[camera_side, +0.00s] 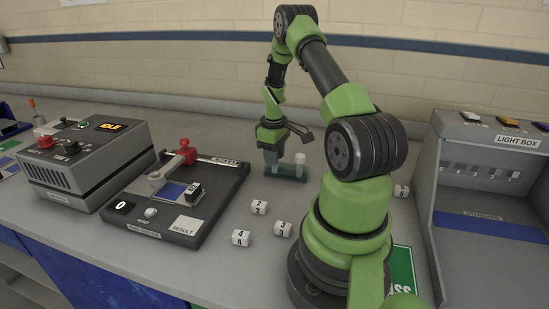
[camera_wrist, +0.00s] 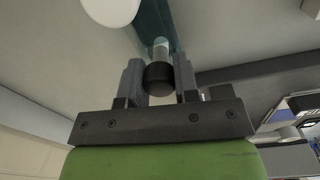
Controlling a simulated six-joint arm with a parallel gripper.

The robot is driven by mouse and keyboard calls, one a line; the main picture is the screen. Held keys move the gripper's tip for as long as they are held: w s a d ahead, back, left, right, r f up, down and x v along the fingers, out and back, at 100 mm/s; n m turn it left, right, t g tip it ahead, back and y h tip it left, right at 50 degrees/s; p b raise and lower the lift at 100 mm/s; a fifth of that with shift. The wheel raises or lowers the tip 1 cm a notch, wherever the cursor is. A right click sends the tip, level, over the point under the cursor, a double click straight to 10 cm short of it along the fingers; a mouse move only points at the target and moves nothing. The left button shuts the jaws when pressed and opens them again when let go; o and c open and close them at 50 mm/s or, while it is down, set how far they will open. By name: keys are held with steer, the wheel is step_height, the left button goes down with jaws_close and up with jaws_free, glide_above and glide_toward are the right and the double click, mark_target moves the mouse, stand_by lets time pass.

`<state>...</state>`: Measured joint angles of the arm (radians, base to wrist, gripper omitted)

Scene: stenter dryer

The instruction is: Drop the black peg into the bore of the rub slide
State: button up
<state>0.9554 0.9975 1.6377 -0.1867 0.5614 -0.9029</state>
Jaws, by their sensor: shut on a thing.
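My gripper (camera_side: 271,158) is at the teal rack (camera_side: 288,175) in the middle of the bench. In the wrist view my gripper (camera_wrist: 158,72) has its two fingers closed on the black peg (camera_wrist: 159,77), a short dark cylinder with a paler, glassy-looking part beyond it. The teal rack (camera_wrist: 153,18) lies just past the fingertips. I cannot tell whether the peg is clear of it. A white-topped peg (camera_side: 300,159) stands in the rack beside my gripper. The rub slide (camera_side: 158,179) is on the black rub tester (camera_side: 125,190) to the left; its bore is too small to make out.
Several white numbered cubes (camera_side: 259,207) lie in front of the rack. A grey control box (camera_side: 85,160) is at left, a light box (camera_side: 485,185) at right.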

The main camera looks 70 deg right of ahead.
step_height(320, 180, up, 8)
steer(key=shift+r, duration=0.25)
steer(key=w+a+r+n, duration=0.15)
steer(key=w+a, duration=0.25)
steer(key=w, duration=0.4)
steer(key=w+a+r+n, duration=0.1)
steer(key=w+a+n, duration=0.15)
steer(key=w, duration=0.55)
steer(key=w+a+n, duration=0.2)
steer(key=w+a, duration=0.6)
steer(key=a, duration=0.4)
steer(key=shift+a+r, duration=0.35)
steer(key=shift+r, duration=0.05)
steer(key=shift+s, duration=0.1)
steer(key=shift+f, duration=2)
steer(key=shift+f, duration=1.55)
